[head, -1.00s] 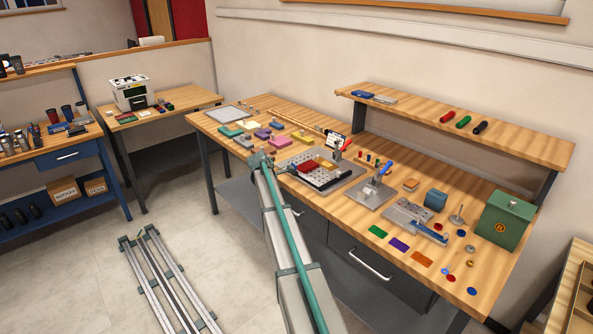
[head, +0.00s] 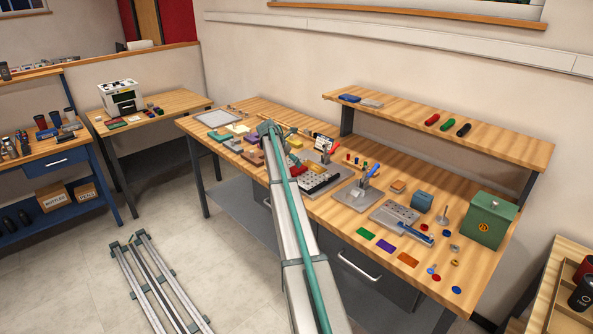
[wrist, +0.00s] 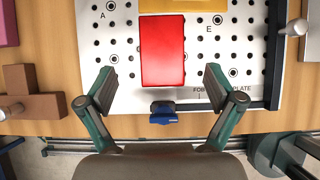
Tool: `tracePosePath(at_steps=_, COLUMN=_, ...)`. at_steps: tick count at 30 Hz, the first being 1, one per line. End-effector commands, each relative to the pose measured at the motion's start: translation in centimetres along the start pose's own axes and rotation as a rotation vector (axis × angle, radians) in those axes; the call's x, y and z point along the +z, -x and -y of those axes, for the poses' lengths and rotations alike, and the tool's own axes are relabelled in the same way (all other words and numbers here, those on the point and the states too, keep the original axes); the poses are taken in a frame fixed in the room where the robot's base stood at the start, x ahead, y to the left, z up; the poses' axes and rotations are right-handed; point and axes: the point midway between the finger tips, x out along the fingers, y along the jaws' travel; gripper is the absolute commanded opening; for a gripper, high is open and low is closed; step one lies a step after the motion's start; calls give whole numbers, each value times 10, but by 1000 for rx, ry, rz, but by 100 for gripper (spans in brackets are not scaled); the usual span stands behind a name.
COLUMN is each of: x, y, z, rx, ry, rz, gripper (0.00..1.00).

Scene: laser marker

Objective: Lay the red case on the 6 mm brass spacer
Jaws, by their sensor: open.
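The red case (wrist: 162,50) lies flat on a perforated metal plate (wrist: 118,60) in the wrist view. A brass-yellow block (wrist: 184,5) is just beyond it, cut by the top edge; I cannot read its thickness. My gripper (wrist: 159,80) is open and empty, its fingers spread wider than the case near its near end. A small blue part (wrist: 163,113) sits just nearer than the case, at the plate's near side. In the head view my arm hides most of the case and the left part of the plate (head: 322,181).
A dark bar edges the plate (wrist: 250,105) at the near right. A brown block (wrist: 35,95) stands left of the plate.

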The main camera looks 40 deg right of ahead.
Motion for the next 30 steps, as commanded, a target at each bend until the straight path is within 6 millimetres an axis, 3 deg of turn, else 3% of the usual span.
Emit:
tracePosePath(at_steps=12, x=-2, y=-46, z=3, rx=-1, ry=-2, rz=-1, gripper=92)
tracePosePath(at_steps=20, x=-4, y=-50, z=3, rx=0, ry=-1, rz=0, gripper=92)
tracePosePath(at_steps=30, x=-4, y=-50, z=3, rx=0, ry=-1, rz=0, gripper=35)
